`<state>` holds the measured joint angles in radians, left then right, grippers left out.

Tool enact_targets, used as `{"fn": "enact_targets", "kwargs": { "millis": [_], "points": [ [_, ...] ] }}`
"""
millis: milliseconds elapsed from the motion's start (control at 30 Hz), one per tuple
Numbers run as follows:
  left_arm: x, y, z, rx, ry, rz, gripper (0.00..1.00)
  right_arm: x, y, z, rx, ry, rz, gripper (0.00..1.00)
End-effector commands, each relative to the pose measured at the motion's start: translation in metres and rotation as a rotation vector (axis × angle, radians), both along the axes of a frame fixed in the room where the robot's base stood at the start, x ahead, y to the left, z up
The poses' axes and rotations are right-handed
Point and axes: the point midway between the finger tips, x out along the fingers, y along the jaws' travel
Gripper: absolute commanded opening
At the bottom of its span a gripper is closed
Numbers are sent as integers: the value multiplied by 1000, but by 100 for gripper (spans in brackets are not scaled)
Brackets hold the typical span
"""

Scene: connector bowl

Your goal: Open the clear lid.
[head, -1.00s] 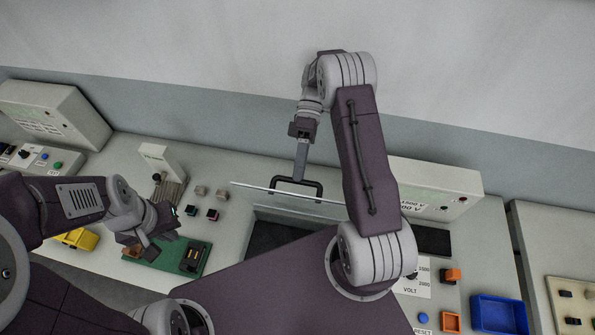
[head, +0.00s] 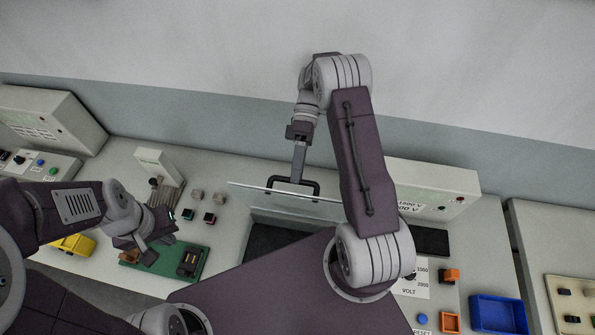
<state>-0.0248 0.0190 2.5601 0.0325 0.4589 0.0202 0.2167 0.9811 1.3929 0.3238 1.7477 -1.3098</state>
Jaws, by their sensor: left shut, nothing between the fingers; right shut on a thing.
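The clear lid (head: 300,200) stands raised and steeply tilted above a dark opening (head: 268,240) in the bench, its edge showing as a thin pale line. Its black handle (head: 318,189) is at the top of the lid. My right gripper (head: 297,178) reaches down from above and is shut on this handle. My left gripper (head: 143,246) is at the left, shut and empty, just above a green board (head: 193,263). Part of the lid and opening is hidden behind my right arm.
A yellow bin (head: 73,245) lies at the left and a blue bin (head: 499,313) at the lower right. Control boxes (head: 440,190) line the back near the wall.

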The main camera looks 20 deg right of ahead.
Motion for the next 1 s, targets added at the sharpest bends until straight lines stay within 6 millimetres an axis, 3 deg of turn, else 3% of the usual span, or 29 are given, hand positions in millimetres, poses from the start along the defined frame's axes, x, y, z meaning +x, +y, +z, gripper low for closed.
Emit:
{"fn": "enact_targets", "kwargs": {
  "millis": [167, 333, 800, 1000],
  "points": [
    [0, 0, -7, 0, 0, 0, 0, 1, 0, 6, -1, -5, 0, 36],
    [0, 0, -26, 0, 0, 0, 0, -1, 1, 36, -3, -10, 1, 36],
    [0, 0, -59, 0, 0, 0, 0, -81, -48, 93, -2, -4, -4, 36],
    [0, 0, -54, 0, 0, 0, 0, -98, -59, 109, -2, -2, -1, 36]
  ]
}}
